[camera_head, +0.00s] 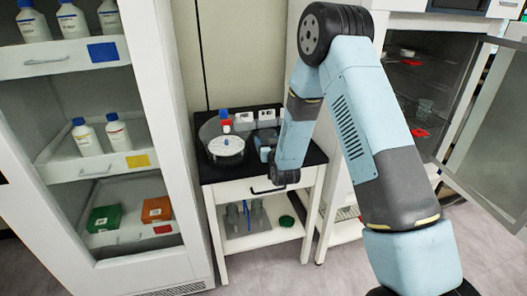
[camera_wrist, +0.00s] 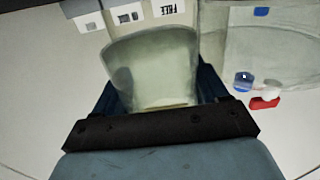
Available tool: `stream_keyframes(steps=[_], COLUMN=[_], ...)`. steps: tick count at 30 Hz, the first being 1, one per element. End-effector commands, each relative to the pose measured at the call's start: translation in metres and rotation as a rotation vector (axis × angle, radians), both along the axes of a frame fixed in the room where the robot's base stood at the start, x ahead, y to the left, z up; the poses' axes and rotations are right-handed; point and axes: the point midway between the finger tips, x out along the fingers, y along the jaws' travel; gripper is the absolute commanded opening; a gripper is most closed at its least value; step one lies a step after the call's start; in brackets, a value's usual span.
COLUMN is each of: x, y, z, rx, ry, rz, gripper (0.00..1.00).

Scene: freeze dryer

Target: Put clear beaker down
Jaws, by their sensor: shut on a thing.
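The clear beaker (camera_wrist: 152,62) fills the middle of the wrist view, between the two dark fingers of my gripper (camera_wrist: 157,92). My gripper is shut on it. In the head view my gripper (camera_head: 267,155) is low over the right part of the black-topped table (camera_head: 288,160). There the beaker is small and mostly hidden by my arm. I cannot tell whether its base touches the tabletop.
A freeze dryer (camera_head: 226,148) with blue and red valves stands left of my gripper. Small white labelled boxes (camera_head: 255,118) stand behind. An open chamber (camera_head: 430,85) with its glass door (camera_head: 490,125) is at the right; a bottle cabinet (camera_head: 160,120) is at the left.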

Motion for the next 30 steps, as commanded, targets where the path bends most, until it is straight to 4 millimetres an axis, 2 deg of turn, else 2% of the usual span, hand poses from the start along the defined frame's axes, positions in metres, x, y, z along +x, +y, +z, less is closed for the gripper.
stream_keyframes(steps=[3, 11, 18, 29, 30], x=[0.006, 0.012, 0.012, 0.012, 0.012], y=[0.006, 0.012, 0.012, 0.011, 0.011], z=[-0.010, -0.021, -0.048, -0.052, -0.052], rx=[0.000, 0.000, 0.000, 0.000, 0.000], ry=[0.000, 0.000, 0.000, -0.001, -0.001], rz=[0.000, 0.000, -0.001, -0.002, -0.002], gripper=[0.41, 0.41, 0.41, 0.41, 0.75])
